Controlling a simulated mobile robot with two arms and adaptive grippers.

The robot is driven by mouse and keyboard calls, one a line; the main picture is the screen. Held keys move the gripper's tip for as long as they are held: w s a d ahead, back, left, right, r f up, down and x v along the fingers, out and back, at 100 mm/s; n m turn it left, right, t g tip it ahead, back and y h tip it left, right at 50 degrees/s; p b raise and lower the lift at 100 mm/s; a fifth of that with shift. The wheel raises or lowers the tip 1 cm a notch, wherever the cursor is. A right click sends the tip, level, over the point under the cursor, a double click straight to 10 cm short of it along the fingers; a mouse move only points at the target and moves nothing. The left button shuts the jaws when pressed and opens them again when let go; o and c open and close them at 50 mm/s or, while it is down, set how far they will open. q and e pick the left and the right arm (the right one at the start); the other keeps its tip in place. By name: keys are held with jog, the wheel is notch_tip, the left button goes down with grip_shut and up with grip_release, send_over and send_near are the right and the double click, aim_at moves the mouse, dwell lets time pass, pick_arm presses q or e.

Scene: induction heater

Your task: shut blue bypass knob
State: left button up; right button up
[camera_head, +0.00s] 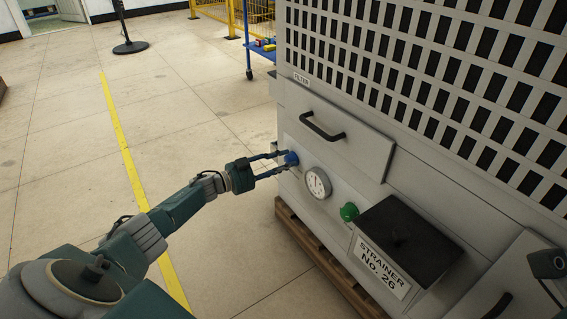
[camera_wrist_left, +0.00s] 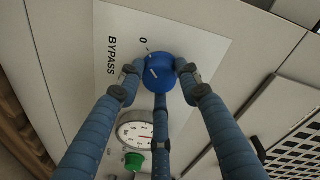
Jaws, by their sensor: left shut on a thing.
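The blue bypass knob (camera_head: 291,158) sits on the front panel of the grey machine, left of the round gauge. My left gripper (camera_head: 280,160) reaches it from the left and is shut on it. In the left wrist view the blue knob (camera_wrist_left: 160,74) is between the blue fingers, with fingertips against its sides. A white line shows on the knob, tilted. The white plate (camera_wrist_left: 185,38) behind it reads "BYPASS" and "0", with a short tick near the 0.
The gauge (camera_head: 317,183) and a green knob (camera_head: 349,211) sit right of the blue knob. A dark box (camera_head: 405,238) above the "STRAINER No. 26" label juts out. A drawer with a black handle (camera_head: 322,127) is above. Open floor lies left.

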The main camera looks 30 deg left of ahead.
pick_arm(q)
jog(key=o, duration=1)
jog(key=shift+a, duration=0.1)
jog(key=shift+o, duration=0.8)
jog(key=v, duration=1.2)
